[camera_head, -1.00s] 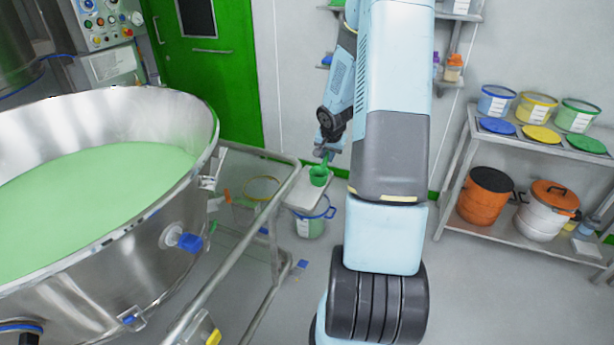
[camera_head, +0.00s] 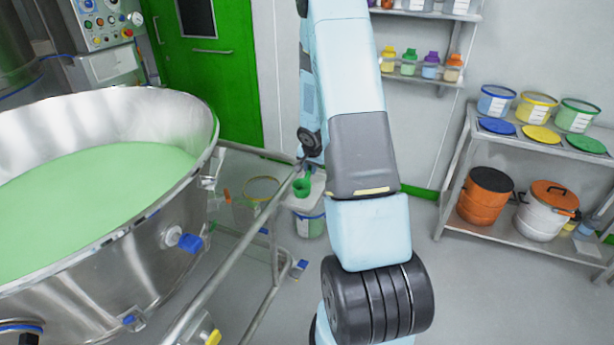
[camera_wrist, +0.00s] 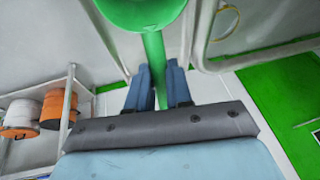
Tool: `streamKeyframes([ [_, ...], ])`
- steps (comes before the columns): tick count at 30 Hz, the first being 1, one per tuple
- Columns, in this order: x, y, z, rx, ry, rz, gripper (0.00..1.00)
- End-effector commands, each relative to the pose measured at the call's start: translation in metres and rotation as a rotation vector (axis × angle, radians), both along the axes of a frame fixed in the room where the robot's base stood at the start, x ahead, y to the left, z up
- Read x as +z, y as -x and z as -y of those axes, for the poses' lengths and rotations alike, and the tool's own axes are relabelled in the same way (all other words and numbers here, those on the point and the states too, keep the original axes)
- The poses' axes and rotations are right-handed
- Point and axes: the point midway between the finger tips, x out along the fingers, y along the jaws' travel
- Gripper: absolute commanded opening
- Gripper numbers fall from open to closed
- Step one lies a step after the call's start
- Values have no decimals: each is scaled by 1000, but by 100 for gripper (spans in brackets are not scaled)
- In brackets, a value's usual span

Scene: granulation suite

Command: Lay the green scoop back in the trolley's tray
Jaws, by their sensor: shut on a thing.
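The green scoop (camera_head: 302,187) is in my gripper (camera_head: 307,166), beyond the big steel bowl's right rim in the head view. In the wrist view the scoop's green handle (camera_wrist: 154,62) runs between the two blue fingers of my gripper (camera_wrist: 158,82), and its round cup is at the top edge. A pale flat surface (camera_head: 318,188), perhaps the trolley's tray, shows just behind and beside the scoop. I cannot tell whether the scoop touches it. My arm hides part of that area.
The steel bowl (camera_head: 180,211) of green powder fills the left, with a metal rail frame (camera_head: 239,254) beside it. A white tub (camera_head: 309,224) stands below the scoop. A rack (camera_head: 478,225) with tubs and lids is at right. The floor between is clear.

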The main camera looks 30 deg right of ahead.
Motion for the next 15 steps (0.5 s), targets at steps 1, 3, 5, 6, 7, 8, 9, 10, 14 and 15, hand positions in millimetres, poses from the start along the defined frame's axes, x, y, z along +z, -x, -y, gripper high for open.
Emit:
streamKeyframes([
  [1, -6, -1, -3, 4, -1, -3, 0],
  [3, -15, -1, -3, 4, -1, -4, 0],
  [5, -22, -1, -3, 3, -1, -3, 0],
  [6, -25, -1, -2, 3, -1, -3, 0],
  [7, -27, -1, -2, 3, 0, -3, 0],
  [8, -28, -1, -2, 3, 0, -1, 0],
  [9, -30, -1, -2, 3, 0, 0, 0],
  [10, -31, -1, -2, 3, 0, -1, 0],
  [14, -31, -1, -1, 2, 1, 0, 0],
  [15, -31, -1, -1, 2, 1, 0, 0],
])
